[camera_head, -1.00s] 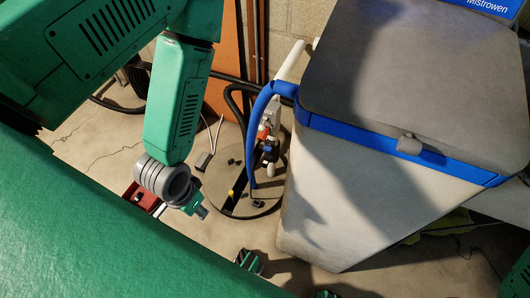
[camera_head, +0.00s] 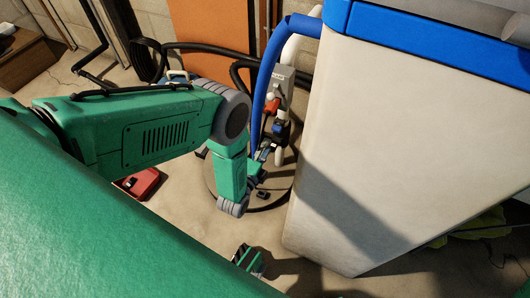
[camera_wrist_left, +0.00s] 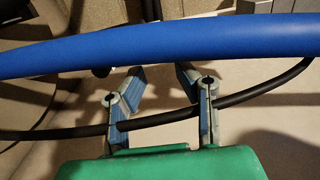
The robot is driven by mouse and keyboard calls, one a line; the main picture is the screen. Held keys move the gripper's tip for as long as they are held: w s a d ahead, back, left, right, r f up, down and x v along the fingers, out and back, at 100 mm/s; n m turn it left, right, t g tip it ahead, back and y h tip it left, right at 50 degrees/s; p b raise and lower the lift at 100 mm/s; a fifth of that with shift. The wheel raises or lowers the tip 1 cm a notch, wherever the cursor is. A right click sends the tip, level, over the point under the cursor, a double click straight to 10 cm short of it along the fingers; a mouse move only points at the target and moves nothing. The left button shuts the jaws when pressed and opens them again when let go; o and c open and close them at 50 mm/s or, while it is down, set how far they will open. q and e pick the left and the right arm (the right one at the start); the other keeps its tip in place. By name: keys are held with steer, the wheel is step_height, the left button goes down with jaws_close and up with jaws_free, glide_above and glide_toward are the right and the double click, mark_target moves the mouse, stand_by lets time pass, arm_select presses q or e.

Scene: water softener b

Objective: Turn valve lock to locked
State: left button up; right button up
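The valve assembly (camera_head: 277,115) stands on a vertical pipe left of the white cabinet in the head view, with a grey box on top, an orange-red part and dark blue parts. I cannot tell which part is the valve lock or how it is turned. My left gripper (camera_head: 263,158) is just below and left of these parts, close to the pipe. In the left wrist view my left gripper (camera_wrist_left: 159,72) has its two fingers apart with nothing held between them. The valve is not clearly visible there.
A blue hose (camera_head: 264,85) arches beside the valve and crosses the left wrist view (camera_wrist_left: 160,45) beyond the fingers. A black hose (camera_wrist_left: 245,97) runs near the fingers. The white softener cabinet (camera_head: 375,140) blocks the right. A red object (camera_head: 138,184) lies on the floor.

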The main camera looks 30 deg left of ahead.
mark_target(275, 131)
arm_select(q)
steer(key=w+b, duration=0.1)
steer(key=w, duration=0.5)
steer(key=shift+w+a+b, duration=0.1)
steer(key=shift+a+b, duration=0.1)
steer(key=shift+b, duration=0.2)
steer(key=shift+w, duration=0.65)
jaws_close()
